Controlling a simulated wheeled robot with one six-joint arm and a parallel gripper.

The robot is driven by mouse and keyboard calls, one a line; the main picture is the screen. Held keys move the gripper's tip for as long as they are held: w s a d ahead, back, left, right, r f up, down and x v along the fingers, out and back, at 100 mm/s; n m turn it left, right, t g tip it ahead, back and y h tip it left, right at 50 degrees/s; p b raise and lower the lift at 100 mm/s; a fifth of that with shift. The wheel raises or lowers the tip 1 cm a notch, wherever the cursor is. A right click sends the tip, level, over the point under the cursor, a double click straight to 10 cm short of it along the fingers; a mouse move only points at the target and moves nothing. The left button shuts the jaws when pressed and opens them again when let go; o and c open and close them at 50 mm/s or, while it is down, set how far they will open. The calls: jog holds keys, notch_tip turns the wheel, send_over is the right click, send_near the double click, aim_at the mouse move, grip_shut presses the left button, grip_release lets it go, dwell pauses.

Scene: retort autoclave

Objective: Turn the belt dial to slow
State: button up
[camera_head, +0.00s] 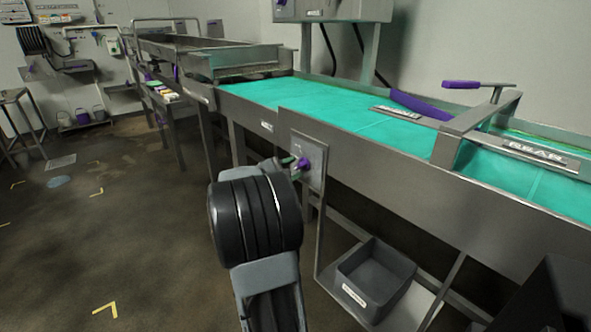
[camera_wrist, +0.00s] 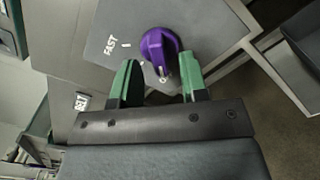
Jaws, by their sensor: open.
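The belt dial is a purple knob (camera_wrist: 158,46) on a grey panel (camera_wrist: 100,40) in the wrist view. White lettering "FAST" and small white tick marks show on the panel beside it; no "slow" label is readable. In the head view my gripper (camera_head: 296,166) is partly hidden behind my wrist.
The conveyor with a teal belt (camera_head: 380,125) runs along the right. A grey bin (camera_head: 375,280) with a label sits on a low shelf beneath it. A purple-handled bar (camera_head: 478,85) stands over the belt.

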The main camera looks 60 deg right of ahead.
jog(key=shift+s+d, duration=0.2)
jog(key=shift+d, duration=0.45)
grip_shut()
